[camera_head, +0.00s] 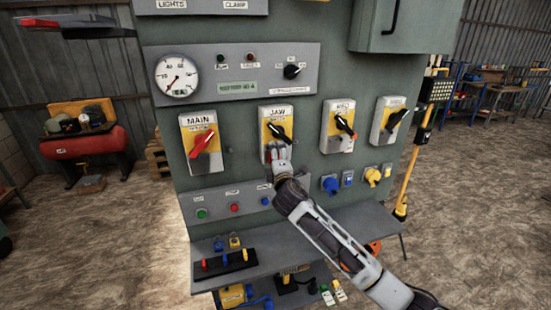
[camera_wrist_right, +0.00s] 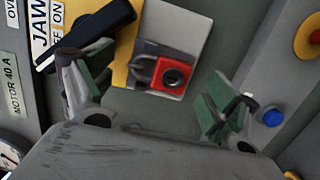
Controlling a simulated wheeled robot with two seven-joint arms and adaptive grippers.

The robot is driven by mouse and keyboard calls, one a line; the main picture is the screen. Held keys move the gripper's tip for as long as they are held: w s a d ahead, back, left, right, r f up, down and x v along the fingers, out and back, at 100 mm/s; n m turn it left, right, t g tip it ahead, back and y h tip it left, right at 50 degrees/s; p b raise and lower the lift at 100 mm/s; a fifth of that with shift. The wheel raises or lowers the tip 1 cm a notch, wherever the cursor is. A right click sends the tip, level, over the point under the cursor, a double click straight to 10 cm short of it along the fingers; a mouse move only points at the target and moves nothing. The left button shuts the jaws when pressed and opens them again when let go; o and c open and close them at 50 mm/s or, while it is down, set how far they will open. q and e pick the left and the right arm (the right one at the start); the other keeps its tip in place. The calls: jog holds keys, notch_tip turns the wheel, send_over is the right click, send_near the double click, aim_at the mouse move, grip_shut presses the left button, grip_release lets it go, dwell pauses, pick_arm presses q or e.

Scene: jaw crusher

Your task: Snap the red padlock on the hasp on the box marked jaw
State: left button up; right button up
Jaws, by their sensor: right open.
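The jaw box (camera_head: 276,124) is a grey box with a yellow plate and a black rotary handle, in the middle of the panel. Its JAW label (camera_wrist_right: 40,30) shows in the right wrist view. The red padlock (camera_wrist_right: 172,76) is at the hasp (camera_wrist_right: 146,50) below the handle, its grey shackle pointing toward the handle. I cannot tell whether the shackle is closed. My right gripper (camera_head: 278,154) is in front of the lower part of this box. Its green-padded fingers are open on either side of the padlock, apart from it. My left gripper is out of view.
The main box (camera_head: 203,142) with a red handle is left of the jaw box; two more switch boxes are to the right. A row of buttons (camera_head: 235,207) and a shelf (camera_head: 250,268) with padlocks on a black rack are below. Blue and yellow sockets stick out at right.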

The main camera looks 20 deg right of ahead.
jog(key=s+p, duration=0.1)
jog(key=s, duration=0.7)
jog(key=shift+d+p, duration=0.2)
jog(key=shift+p, duration=0.15)
dwell(1.1)
dwell(0.7)
